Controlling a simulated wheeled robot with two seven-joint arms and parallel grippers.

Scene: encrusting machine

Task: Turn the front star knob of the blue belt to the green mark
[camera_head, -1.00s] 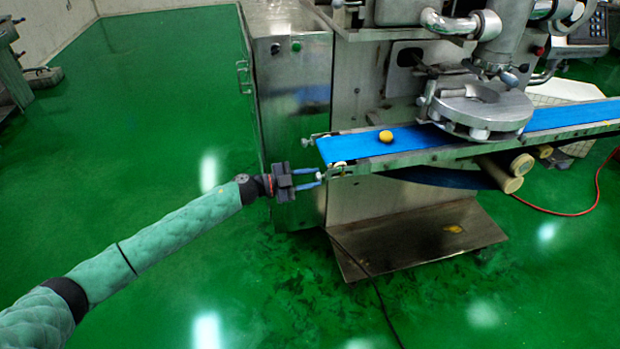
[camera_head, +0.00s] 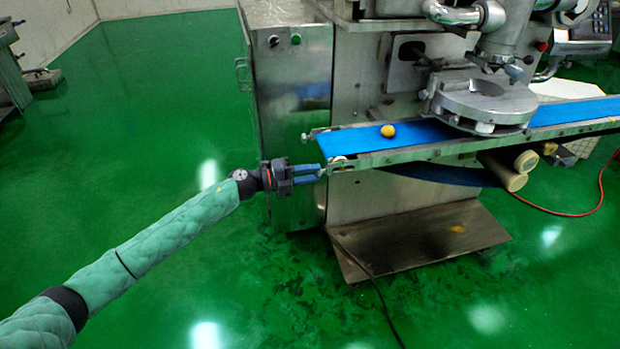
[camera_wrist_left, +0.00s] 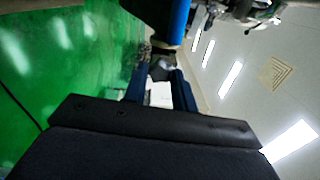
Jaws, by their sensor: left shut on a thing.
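The blue belt (camera_head: 450,131) runs along the machine, its end nearest me at the left. My left gripper (camera_head: 320,173) is at the front corner of that end, its blue fingers shut on the front star knob. The knob is mostly hidden by the fingers in the head view. In the left wrist view, a small grey part that looks like the knob (camera_wrist_left: 162,70) sits between the fingertips of my left gripper (camera_wrist_left: 160,82). I cannot make out the green mark or the knob's angle. My right gripper is not in view.
A yellow ball (camera_head: 388,130) sits on the belt. A second knob (camera_head: 305,137) is at the belt's far corner. A steel cabinet (camera_head: 290,100) stands behind the gripper and a metal plate (camera_head: 420,238) lies below. The green floor at left is open.

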